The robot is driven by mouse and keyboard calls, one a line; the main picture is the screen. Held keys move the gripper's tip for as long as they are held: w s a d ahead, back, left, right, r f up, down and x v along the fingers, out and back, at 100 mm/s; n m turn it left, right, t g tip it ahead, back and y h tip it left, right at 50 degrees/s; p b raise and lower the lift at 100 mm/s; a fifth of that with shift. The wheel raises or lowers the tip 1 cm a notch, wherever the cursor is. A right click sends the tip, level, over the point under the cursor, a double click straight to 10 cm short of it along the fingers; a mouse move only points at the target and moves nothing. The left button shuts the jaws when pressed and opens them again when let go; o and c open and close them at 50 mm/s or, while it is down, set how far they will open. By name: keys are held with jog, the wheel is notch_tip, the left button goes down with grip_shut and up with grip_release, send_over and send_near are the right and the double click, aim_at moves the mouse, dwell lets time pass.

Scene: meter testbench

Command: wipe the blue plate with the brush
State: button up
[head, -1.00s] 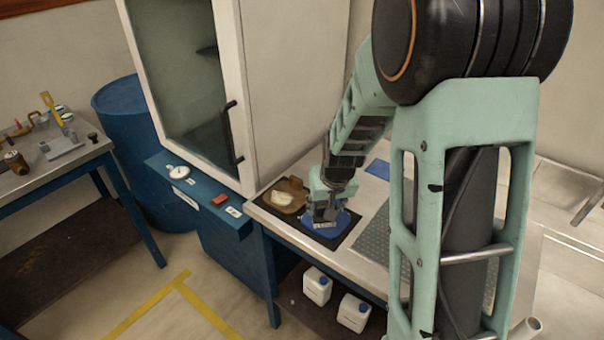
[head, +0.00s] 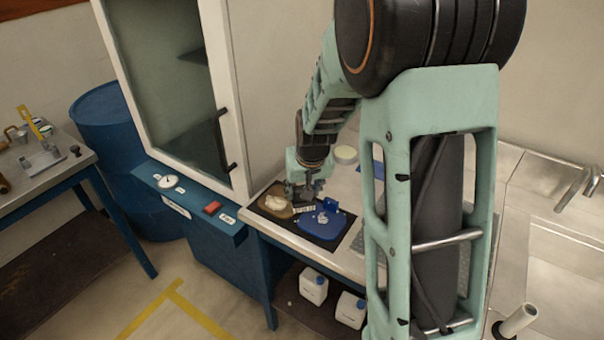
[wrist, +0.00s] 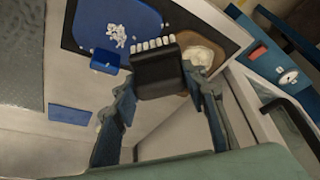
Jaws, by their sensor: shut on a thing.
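The blue plate (head: 316,228) lies on a black mat, with a small pile of white bits (head: 322,217) on it. It also shows at the top of the wrist view (wrist: 92,26). My gripper (head: 303,190) is shut on the brush (wrist: 157,74), a dark block with a row of white bristles. In the head view the bristles (head: 304,208) appear between the brown board and the plate's left side. I cannot tell whether they touch anything. My gripper also shows in the wrist view (wrist: 158,86), a finger on each side of the brush.
A brown board (head: 272,209) with a whitish lump lies left of the plate. A small blue block (head: 331,204) stands at the plate's far edge. A flat blue rectangle (wrist: 70,114) lies on the bench. A white-framed cabinet (head: 232,100) stands close on the left.

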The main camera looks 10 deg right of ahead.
jog(key=shift+r+p, duration=1.1)
jog(key=shift+r, duration=1)
jog(key=shift+w, duration=0.1)
